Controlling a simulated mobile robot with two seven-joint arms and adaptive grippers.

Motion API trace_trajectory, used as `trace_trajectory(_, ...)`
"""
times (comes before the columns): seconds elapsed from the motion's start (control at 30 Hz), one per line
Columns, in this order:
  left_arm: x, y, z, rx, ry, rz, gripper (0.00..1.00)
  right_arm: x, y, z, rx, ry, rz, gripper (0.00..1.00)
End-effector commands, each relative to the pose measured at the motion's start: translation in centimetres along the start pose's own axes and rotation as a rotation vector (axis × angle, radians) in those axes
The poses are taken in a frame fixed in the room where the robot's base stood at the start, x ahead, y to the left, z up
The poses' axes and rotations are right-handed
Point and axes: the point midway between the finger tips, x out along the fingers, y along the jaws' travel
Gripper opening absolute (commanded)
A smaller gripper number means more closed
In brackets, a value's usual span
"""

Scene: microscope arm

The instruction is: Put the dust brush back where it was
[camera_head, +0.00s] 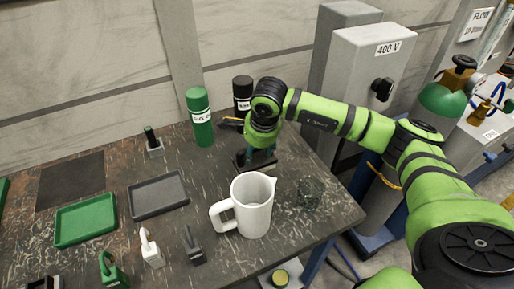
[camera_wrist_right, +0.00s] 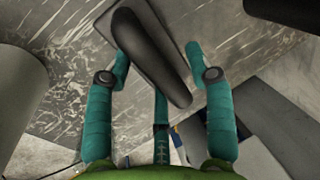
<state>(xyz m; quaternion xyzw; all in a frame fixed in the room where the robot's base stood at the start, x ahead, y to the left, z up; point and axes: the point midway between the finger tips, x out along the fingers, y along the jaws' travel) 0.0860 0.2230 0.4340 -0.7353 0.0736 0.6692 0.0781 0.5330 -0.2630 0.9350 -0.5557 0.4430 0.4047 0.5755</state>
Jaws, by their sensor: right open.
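My right gripper (camera_head: 258,158) is low over the back right of the table, beyond the white jug. In the wrist view its teal fingers (camera_wrist_right: 158,62) are spread on both sides of a long dark rounded handle (camera_wrist_right: 152,55), which stands over a flat dark base (camera_wrist_right: 178,30). The base also shows under the gripper in the head view (camera_head: 243,163). This may be the dust brush; its bristles are not visible, and I cannot tell whether the fingers touch it. My left gripper is not in view.
The white jug (camera_head: 252,208) and a clear glass (camera_head: 311,191) stand in front of the gripper. Green (camera_head: 200,128) and black (camera_head: 242,90) bottles stand behind. A grey tray (camera_head: 158,211), green tray (camera_head: 84,240) and dark mat (camera_head: 70,180) lie left. Several small handled items stand in front.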

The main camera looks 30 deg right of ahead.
Motion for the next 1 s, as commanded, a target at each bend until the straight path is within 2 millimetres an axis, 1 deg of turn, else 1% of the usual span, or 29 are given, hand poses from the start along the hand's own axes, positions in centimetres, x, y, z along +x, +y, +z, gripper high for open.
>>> trace_trajectory(0.07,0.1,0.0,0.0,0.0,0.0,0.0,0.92,-0.5,-0.1,0.0,0.001,-0.001,-0.003,0.54)
trace_trajectory(0.17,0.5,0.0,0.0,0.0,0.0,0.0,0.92,-1.9,-0.2,0.0,0.001,-0.001,-0.007,0.54)
trace_trajectory(0.4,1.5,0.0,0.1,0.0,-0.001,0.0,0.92,-7.0,-0.2,0.0,0.0,-0.001,-0.009,0.54)
trace_trajectory(0.5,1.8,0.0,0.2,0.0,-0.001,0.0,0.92,-8.9,-0.1,0.0,-0.001,-0.001,-0.007,0.54)
trace_trajectory(0.6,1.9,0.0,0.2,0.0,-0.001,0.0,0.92,-10.4,-0.1,0.0,0.001,-0.002,-0.005,0.54)
trace_trajectory(0.7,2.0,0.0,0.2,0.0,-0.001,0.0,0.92,-11.4,-0.1,0.0,0.001,-0.001,-0.004,0.54)
trace_trajectory(0.8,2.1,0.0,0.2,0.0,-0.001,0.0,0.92,-11.9,0.0,0.0,0.0,-0.001,-0.002,0.54)
trace_trajectory(1.0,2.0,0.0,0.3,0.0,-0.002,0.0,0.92,-12.0,0.0,0.0,0.0,0.0,-0.001,0.54)
